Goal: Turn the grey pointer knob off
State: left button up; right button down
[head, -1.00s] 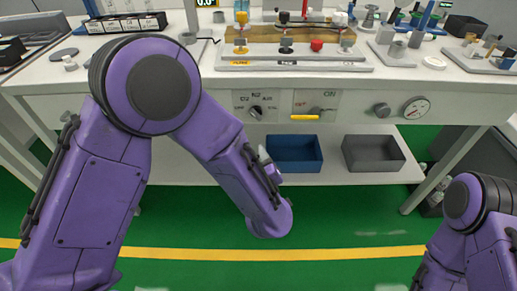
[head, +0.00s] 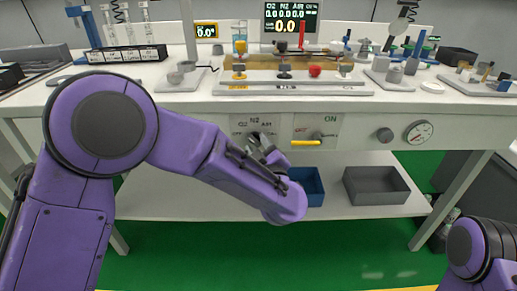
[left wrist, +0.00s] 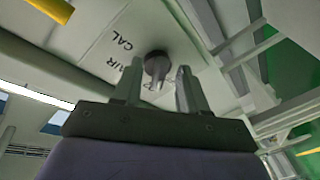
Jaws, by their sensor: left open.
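The grey pointer knob (left wrist: 156,64) sits on a pale panel with printed labels, AIR and CAL readable beside it in the left wrist view. In the head view this selector panel (head: 240,122) shows O2, N2 and AIR, and my gripper largely hides the knob. My left gripper (head: 262,143) is open in front of the panel. In the left wrist view its two fingertips (left wrist: 158,82) stand on either side of the knob's pointer; I cannot tell whether they touch it. My right gripper is out of view.
Right of the selector are an ON panel with a yellow bar (head: 305,142), a small grey knob (head: 384,134) and a round gauge (head: 418,131). A blue bin (head: 312,186) and a grey bin (head: 376,186) stand on the lower shelf. The worktop (head: 190,100) overhangs the panels.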

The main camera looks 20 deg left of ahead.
pick_arm(q)
grip_shut()
jog(key=shift+r+n+p, duration=0.1)
jog(key=shift+n+p, duration=0.5)
jog(key=shift+p, duration=0.05)
jog(key=shift+r+n+g+h+p, duration=0.1)
jog(key=shift+n+g+h+p, duration=0.25)
jog(key=shift+n+p, duration=0.55)
jog(key=shift+n+h+p, duration=0.25)
jog(key=shift+n+p, duration=0.05)
jog(key=shift+n, duration=0.8)
jog(key=shift+n+h+p, duration=0.3)
jog(key=shift+n+p, duration=0.05)
jog(key=shift+n, duration=0.55)
jog(key=shift+g, duration=0.25)
